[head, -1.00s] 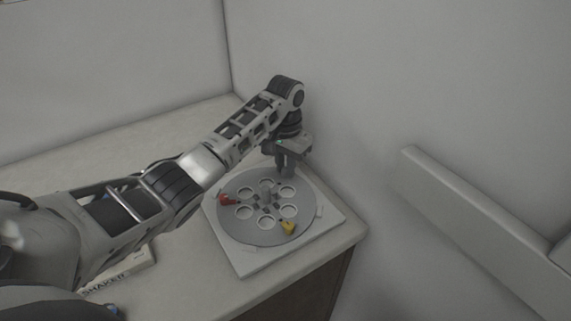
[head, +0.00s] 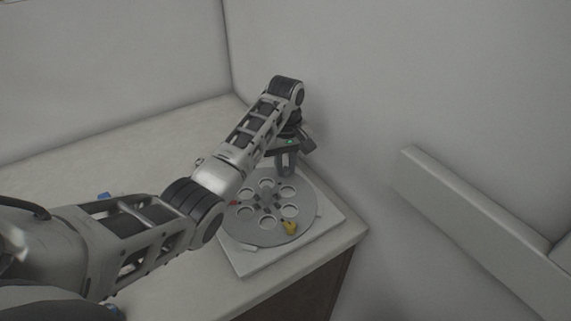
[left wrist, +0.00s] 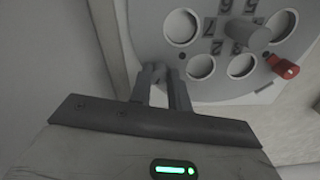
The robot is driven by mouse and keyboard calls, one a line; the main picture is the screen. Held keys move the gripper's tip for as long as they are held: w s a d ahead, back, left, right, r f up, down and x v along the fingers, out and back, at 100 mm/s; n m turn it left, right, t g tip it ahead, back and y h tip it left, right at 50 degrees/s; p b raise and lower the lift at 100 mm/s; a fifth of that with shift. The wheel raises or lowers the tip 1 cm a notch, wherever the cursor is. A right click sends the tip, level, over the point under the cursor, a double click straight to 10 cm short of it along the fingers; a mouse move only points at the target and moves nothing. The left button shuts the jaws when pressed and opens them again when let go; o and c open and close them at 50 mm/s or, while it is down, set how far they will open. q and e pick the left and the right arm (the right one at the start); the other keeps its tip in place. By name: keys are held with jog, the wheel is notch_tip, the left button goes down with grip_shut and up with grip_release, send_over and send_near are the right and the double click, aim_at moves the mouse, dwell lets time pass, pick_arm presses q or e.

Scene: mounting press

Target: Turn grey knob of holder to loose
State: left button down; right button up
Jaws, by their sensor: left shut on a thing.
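The holder is a round grey disc (head: 240,228) with several round holes and a short post (head: 266,188) at its centre. It also shows in the left wrist view (left wrist: 215,87). My left gripper (head: 285,172) points down at the disc's far rim. In the left wrist view my left gripper (left wrist: 166,78) has its two fingers close together at the rim, shut on the grey knob, which is mostly hidden between them. A red knob (left wrist: 284,66) and a yellow knob (head: 289,228) sit elsewhere on the rim. My right gripper is out of view.
The disc rests on a pale square base (head: 240,265) at the corner of the counter (head: 130,140). A wall stands close behind the gripper. A pale ledge (head: 480,220) is at the right. My left arm crosses the counter and partly covers the red knob.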

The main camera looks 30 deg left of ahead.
pick_arm(q)
jog(key=n, duration=0.4)
jog(key=shift+n, duration=2.2)
jog(key=c, duration=1.3)
grip_release()
jog(key=shift+r, duration=0.15)
